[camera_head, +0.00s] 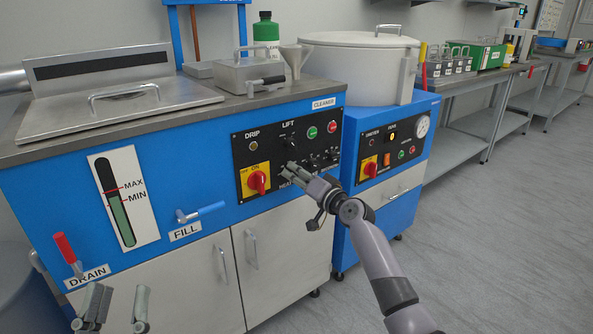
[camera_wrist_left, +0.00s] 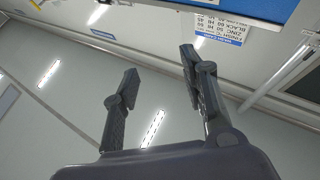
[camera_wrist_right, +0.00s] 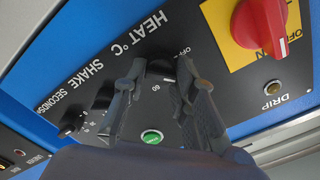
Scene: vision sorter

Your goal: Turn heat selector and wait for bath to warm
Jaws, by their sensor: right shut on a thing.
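The heat selector is a black knob (camera_wrist_right: 160,68) beside the HEAT °C label on the cleaner's black panel (camera_head: 243,152), with OFF and 60 marks near it. My right gripper (camera_head: 288,170) is at the panel, its two fingers closed around this knob; it also shows in the right wrist view (camera_wrist_right: 160,80). The fingers hide the knob in the head view and part of its scale. The bath is under a closed steel lid (camera_head: 60,112), so its liquid is hidden. My left gripper (camera_head: 115,308) is open and empty at the lower left; it also shows in the left wrist view (camera_wrist_left: 158,68).
A red power switch (camera_head: 257,182) on a yellow plate is left of my right gripper. The level gauge (camera_head: 124,197) shows green liquid near MIN. FILL (camera_head: 205,212) and DRAIN (camera_head: 66,248) handles stick out in front. The floor on the right (camera_head: 490,220) is clear.

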